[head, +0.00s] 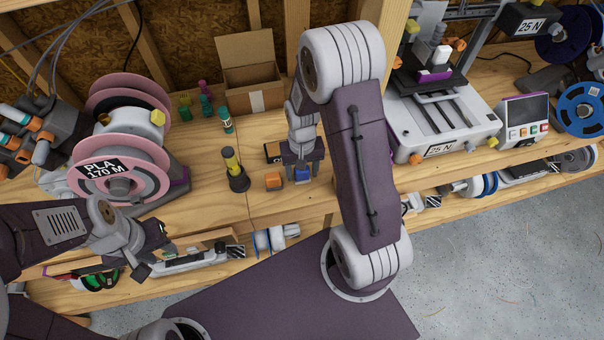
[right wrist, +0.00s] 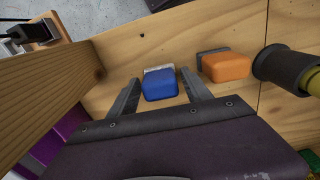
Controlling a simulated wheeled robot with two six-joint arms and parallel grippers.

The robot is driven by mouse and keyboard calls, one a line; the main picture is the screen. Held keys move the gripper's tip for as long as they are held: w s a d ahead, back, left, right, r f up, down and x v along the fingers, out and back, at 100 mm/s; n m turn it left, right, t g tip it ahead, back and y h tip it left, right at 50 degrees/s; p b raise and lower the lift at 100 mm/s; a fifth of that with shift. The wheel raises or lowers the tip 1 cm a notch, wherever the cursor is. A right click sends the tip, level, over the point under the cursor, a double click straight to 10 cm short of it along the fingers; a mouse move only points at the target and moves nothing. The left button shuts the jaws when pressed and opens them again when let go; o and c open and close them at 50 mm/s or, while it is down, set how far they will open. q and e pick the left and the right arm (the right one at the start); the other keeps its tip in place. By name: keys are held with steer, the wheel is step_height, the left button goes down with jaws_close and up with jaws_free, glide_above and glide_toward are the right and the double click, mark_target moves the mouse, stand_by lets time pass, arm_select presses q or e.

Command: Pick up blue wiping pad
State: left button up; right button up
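The blue wiping pad (head: 303,175) lies on the wooden bench near its front edge. In the right wrist view the blue pad (right wrist: 159,86) sits between the two fingers of my right gripper (right wrist: 160,92), with a gap to the left finger and a small one to the right. The right gripper (head: 302,171) is open and points down over the pad; its housing hides part of the pad in the head view. My left gripper (head: 155,258) is open and empty, in front of the bench at the lower left.
An orange pad (head: 273,181) lies just left of the blue one, with a black and yellow bottle (head: 235,172) beyond it. A wooden post (right wrist: 45,95) stands close to the right gripper. A cardboard box (head: 249,77) stands behind; a printer (head: 440,120) is to the right.

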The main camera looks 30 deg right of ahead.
jaws_close()
step_height(320, 180, up, 10)
steer(key=shift+p, duration=0.5)
